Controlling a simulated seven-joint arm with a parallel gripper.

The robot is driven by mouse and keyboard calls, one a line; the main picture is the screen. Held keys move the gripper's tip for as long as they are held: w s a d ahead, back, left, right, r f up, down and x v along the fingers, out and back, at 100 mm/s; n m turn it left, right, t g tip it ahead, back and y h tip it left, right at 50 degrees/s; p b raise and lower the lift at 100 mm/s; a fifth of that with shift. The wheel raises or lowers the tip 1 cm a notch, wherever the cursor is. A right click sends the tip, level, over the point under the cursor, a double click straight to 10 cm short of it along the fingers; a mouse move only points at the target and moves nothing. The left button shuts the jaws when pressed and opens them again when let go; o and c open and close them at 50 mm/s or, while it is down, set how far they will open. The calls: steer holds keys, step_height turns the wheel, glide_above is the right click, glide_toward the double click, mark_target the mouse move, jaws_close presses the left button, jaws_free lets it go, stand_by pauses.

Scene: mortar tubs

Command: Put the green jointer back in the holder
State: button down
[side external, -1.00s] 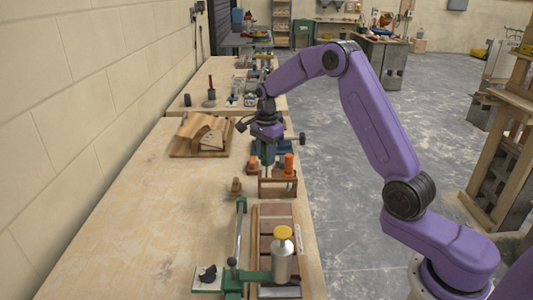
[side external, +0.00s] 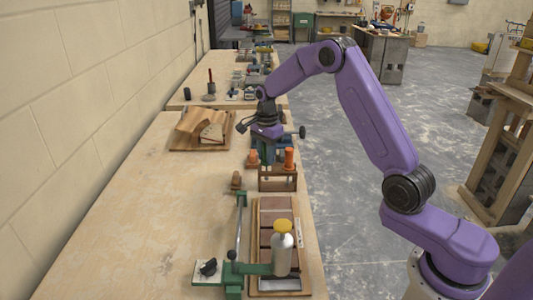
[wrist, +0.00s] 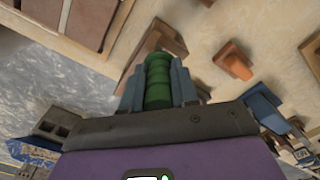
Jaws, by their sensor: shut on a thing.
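The green jointer (wrist: 158,82) has a ridged green handle, held between the two grey fingers of my gripper (wrist: 158,86) in the wrist view. In the side external view my gripper (side external: 265,150) points down, just above and behind the wooden holder (side external: 278,185). The gripper is shut on the jointer. The holder is a small brown rack with orange-handled tools standing in it, one at its right (side external: 289,158) and one at its left (side external: 253,157). The jointer's lower end is hard to make out against the holder, so I cannot tell whether it is in a slot.
A small wooden piece (side external: 236,181) lies left of the holder. A curved wooden form (side external: 200,130) stands behind. The left tabletop is clear.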

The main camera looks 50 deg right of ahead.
steer(key=shift+f, duration=0.1)
steer(key=shift+f, duration=0.7)
steer(key=shift+c, duration=1.5)
jaws_free()
steer(key=shift+r, duration=4)
